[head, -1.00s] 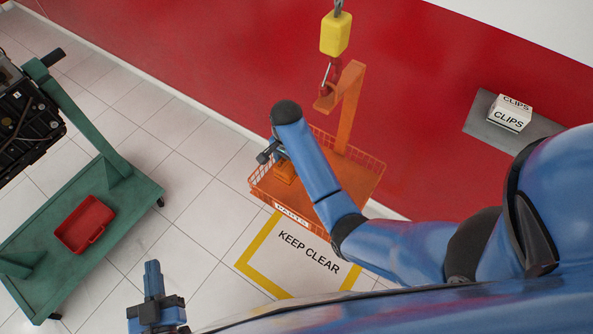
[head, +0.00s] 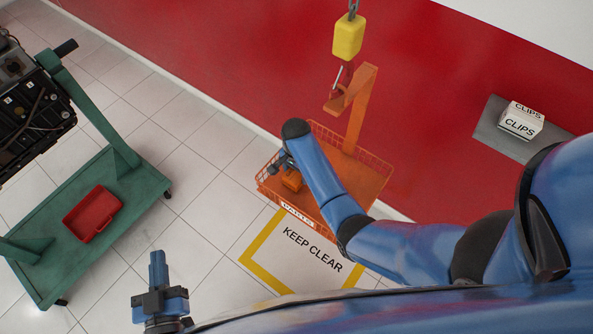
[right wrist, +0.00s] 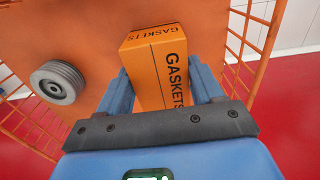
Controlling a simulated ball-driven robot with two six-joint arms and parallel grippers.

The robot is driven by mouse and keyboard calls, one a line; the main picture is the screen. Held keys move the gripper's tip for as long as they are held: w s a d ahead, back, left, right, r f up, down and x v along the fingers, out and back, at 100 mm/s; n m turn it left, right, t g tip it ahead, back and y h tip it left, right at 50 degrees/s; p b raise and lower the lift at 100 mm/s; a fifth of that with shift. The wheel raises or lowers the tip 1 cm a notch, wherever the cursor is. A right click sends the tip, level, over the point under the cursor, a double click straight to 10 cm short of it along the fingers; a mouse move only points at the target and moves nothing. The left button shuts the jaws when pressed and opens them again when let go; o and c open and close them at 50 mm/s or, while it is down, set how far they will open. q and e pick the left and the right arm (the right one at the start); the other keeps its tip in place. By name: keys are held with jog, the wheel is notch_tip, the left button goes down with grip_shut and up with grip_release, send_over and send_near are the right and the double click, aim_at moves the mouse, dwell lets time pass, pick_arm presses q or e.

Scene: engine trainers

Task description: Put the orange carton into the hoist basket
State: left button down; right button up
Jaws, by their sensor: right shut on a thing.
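The orange carton (right wrist: 160,65), marked GASKETS, is between the fingers of my right gripper (right wrist: 163,88), which is shut on it. In the head view the carton (head: 292,180) shows small at the left side of the orange hoist basket (head: 352,185), beside my right gripper (head: 283,168). The basket's floor and mesh wall (right wrist: 30,125) show around the carton in the right wrist view. I cannot tell whether the carton touches the basket floor. My left gripper (head: 158,275) is at the bottom left, away from the basket; its fingers look close together, but its opening is unclear.
The basket hangs from a yellow hoist block (head: 348,36) with a red hook. A grey round part (right wrist: 58,83) lies on the basket floor. A green engine stand (head: 90,230) with a red tray (head: 93,214) stands left. A CLIPS box (head: 521,121) sits on a grey shelf (head: 490,128).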

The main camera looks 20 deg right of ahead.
jog(key=o, duration=1.3)
jog(key=shift+c, duration=0.2)
jog(key=shift+s, duration=0.1)
jog(key=shift+r, duration=0.1)
notch_tip(320, 180, up, 12)
jog(key=b, duration=0.1)
jog(key=s+d+f+n+t, duration=0.1)
jog(key=s+f+t, duration=0.1)
jog(key=f, duration=0.1)
jog(key=s+d+f+n+t, duration=0.1)
jog(key=s+f+n+t, duration=0.1)
jog(key=s+f+t, duration=0.1)
jog(key=s+d+f+n+t, duration=0.1)
jog(key=s+d+f+t, duration=0.1)
jog(key=s+f+t, duration=0.1)
jog(key=shift+s+n+y, duration=0.2)
jog(key=shift+n+y, duration=0.2)
jog(key=s+d+r+n+t, duration=0.3)
jog(key=s+r+t, duration=0.7)
jog(key=s+r, duration=0.7)
jog(key=r+n, duration=0.1)
jog(key=n, duration=0.1)
jog(key=shift+n+h, duration=0.3)
jog(key=shift+s+r, duration=0.1)
